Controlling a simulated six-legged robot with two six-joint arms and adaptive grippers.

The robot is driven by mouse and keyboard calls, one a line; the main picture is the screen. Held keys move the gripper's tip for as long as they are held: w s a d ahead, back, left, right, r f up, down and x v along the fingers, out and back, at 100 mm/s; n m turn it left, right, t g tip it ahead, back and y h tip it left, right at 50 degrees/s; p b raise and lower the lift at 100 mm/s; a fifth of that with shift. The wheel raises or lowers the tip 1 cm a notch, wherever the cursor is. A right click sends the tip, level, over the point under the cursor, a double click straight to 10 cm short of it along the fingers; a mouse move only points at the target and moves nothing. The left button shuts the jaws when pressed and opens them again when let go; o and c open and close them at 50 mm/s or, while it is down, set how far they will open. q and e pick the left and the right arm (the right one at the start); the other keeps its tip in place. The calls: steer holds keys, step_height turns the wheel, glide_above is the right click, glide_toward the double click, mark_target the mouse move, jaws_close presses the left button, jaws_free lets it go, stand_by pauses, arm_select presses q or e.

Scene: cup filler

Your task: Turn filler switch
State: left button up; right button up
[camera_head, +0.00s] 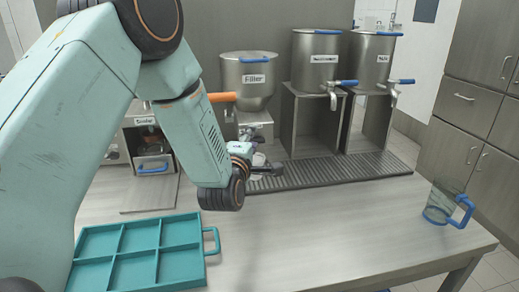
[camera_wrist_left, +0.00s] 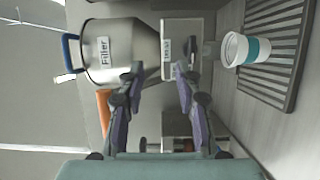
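The filler (camera_head: 250,82) is a steel hopper with a blue handle and a "Filler" label. It also shows in the left wrist view (camera_wrist_left: 120,60). Below its bowl is a grey housing (camera_wrist_left: 172,25) with a small label too blurred to read; I cannot clearly make out the switch. My left gripper (camera_head: 248,152) is in front of the filler's lower part. In the wrist view its fingers (camera_wrist_left: 160,75) are apart with nothing between them, facing the housing. A white cup with a teal band (camera_wrist_left: 232,48) stands beside the housing, mostly hidden in the head view. My right gripper is not in view.
An orange handle (camera_head: 222,97) sticks out left of the filler. Two labelled steel dispensers (camera_head: 316,62) (camera_head: 370,65) with taps stand right of it. A drip tray (camera_head: 340,170) runs below. A teal tray (camera_head: 140,250) and a clear blue-handled cup (camera_head: 438,205) are on the table.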

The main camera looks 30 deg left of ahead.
mark_target(258, 141)
arm_select(q)
step_height(258, 141, down, 5)
steer(key=b, duration=0.5)
steer(key=x, duration=0.8)
steer(key=shift+a, duration=0.2)
steer(key=shift+d, duration=0.1)
steer(key=shift+c, duration=0.2)
steer(key=shift+c, duration=0.8)
jaws_close()
